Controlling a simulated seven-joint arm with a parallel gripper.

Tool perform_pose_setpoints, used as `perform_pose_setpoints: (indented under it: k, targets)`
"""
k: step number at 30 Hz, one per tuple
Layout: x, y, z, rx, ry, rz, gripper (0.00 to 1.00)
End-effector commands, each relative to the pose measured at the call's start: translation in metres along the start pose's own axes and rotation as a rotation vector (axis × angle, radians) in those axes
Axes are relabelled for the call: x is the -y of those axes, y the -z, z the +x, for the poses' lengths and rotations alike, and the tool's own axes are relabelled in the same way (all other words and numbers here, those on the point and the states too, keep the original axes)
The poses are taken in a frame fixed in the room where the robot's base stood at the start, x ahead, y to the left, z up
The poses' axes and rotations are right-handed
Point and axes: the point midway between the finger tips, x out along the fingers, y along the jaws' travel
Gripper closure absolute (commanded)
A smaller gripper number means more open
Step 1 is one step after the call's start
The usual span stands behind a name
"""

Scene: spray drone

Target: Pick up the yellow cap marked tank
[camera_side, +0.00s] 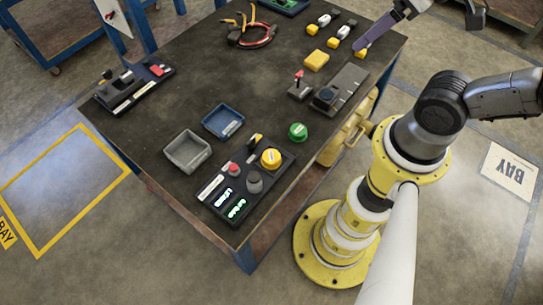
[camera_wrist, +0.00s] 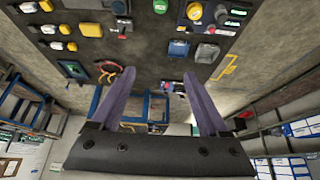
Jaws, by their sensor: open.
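A round yellow cap (camera_side: 271,158) with a pale label sits on a dark control panel (camera_side: 222,205) near the table's front corner. The label is too small to read. The yellow cap also shows at the top of the wrist view (camera_wrist: 194,11). My gripper (camera_side: 360,46) is at the far right edge of the table, well away from the cap. In the wrist view my gripper (camera_wrist: 162,73) has its two purple fingers spread wide with nothing between them.
A green cap (camera_side: 298,131) stands right of the panel. A grey tray (camera_side: 187,165) and blue tray (camera_side: 222,135) lie to its left. Yellow and white blocks (camera_side: 316,60) and pliers with a red cable (camera_side: 250,35) are farther back. The table's middle is clear.

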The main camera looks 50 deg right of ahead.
Motion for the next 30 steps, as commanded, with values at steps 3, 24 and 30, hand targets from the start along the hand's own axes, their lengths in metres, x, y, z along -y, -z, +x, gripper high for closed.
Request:
perform_pose_setpoints:
  k: [3,24,30]
  targets:
    - [0.000,0.000,0.000,0.000,0.000,0.000,0.02]
    - [0.021,0.089,0.049,-0.026,0.033,-0.438,0.02]
    - [0.067,0.100,0.155,0.126,0.122,-0.727,0.02]
